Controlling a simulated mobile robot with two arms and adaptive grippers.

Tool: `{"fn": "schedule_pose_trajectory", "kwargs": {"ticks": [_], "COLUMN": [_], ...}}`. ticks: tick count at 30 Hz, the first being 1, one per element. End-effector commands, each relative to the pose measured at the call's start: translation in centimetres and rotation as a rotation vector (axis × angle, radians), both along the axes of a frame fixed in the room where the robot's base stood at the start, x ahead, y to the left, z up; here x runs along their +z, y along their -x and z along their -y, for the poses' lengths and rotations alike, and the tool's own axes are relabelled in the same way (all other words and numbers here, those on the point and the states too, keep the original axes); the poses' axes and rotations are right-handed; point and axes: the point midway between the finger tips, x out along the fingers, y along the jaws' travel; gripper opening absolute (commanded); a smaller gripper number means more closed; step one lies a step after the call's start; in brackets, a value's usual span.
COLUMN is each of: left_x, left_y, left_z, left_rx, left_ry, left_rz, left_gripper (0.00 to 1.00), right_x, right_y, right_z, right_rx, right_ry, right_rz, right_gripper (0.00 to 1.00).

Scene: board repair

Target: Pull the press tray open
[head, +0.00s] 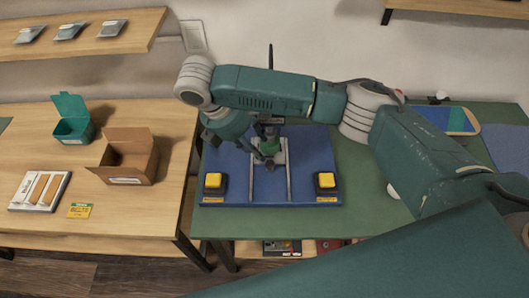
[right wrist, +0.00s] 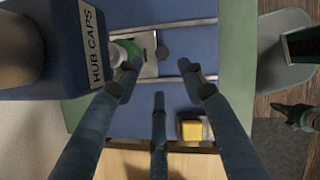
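The press tray (head: 280,158) is a light grey plate between two metal rails on the blue press base (head: 225,160). It also shows in the right wrist view (right wrist: 149,68), with a green part (right wrist: 122,52) on it and a dark round knob (right wrist: 163,53) at its front edge. My right gripper (head: 264,162) is over the tray's front. In the right wrist view its fingers (right wrist: 160,78) are spread and empty near the knob; contact cannot be told. A dark gripper, seemingly my left (right wrist: 293,115), shows small at the right; its state is unclear.
Yellow buttons sit at the base's left (head: 213,181) and right (head: 325,181) front corners. A blue "HUB CAPS" box (right wrist: 75,45) stands behind the tray. The rails in front of the tray are clear. A cardboard box (head: 128,160) stands on the left table.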

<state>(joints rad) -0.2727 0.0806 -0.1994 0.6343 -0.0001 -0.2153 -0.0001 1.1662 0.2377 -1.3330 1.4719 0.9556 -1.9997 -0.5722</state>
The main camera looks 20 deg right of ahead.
Motion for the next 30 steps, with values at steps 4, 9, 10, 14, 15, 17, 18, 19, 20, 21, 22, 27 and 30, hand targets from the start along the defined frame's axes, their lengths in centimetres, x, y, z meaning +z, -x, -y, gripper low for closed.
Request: {"fn": "schedule_pose_trajectory", "kwargs": {"ticks": [4, 9, 10, 14, 15, 17, 18, 19, 20, 21, 22, 27, 30], "left_x": [-0.1, 0.3, 0.4, 0.7, 0.8, 0.9, 1.0, 1.0, 1.1, 1.1, 1.0, 0.9, 0.9], "left_y": [4.0, 6.3, 6.2, 4.8, 4.0, 2.8, 2.2, 1.8, 1.6, 1.5, 1.5, 2.5, 3.3], "left_z": [-0.3, -0.4, -0.4, -0.3, -0.2, -0.1, -0.1, 0.0, 0.0, 0.0, 0.0, -0.1, -0.1], "left_rx": [0.0, 0.0, 0.0, 0.0, 0.0, 0.0, 0.0, 0.0, 0.0, 0.0, 0.0, 0.0, 0.0], "left_ry": [-0.005, -0.008, -0.008, -0.006, -0.005, -0.002, -0.001, -0.001, 0.0, -0.001, -0.001, -0.002, -0.003], "left_rz": [-0.057, -0.087, -0.086, -0.067, -0.056, -0.039, -0.029, -0.024, -0.02, -0.019, -0.019, -0.034, -0.045], "left_gripper": [0.0, 0.0, 0.0, 0.0, 0.0, 0.0, 0.0, 0.0, 0.0, 0.0, 0.0, 0.0, 0.0], "right_x": [-2.4, -5.4, -5.9, -7.7, -8.1, -8.6, -8.8, -8.9, -9.0, -9.1, -9.2, -9.2, -9.2], "right_y": [0.0, -0.1, -0.2, -0.3, -0.3, -0.3, -0.3, -0.3, -0.4, -0.4, -0.4, -0.4, -0.4], "right_z": [1.1, 2.4, 2.6, 3.2, 3.3, 3.5, 3.6, 3.7, 3.7, 3.7, 3.7, 3.7, 3.7], "right_rx": [-0.004, -0.004, -0.004, -0.003, -0.004, -0.003, -0.003, -0.002, -0.001, -0.001, -0.001, -0.002, -0.002], "right_ry": [0.001, 0.001, 0.0, -0.001, -0.001, -0.002, -0.002, -0.002, -0.002, -0.002, -0.002, -0.002, -0.002], "right_rz": [-0.002, -0.002, -0.002, 0.0, -0.001, 0.0, 0.001, 0.002, 0.001, 0.001, 0.001, 0.003, 0.002], "right_gripper": [0.4, 0.4, 0.4, 0.4, 0.4, 0.4, 0.4, 0.4, 0.4, 0.4, 0.4, 0.4, 0.28]}}
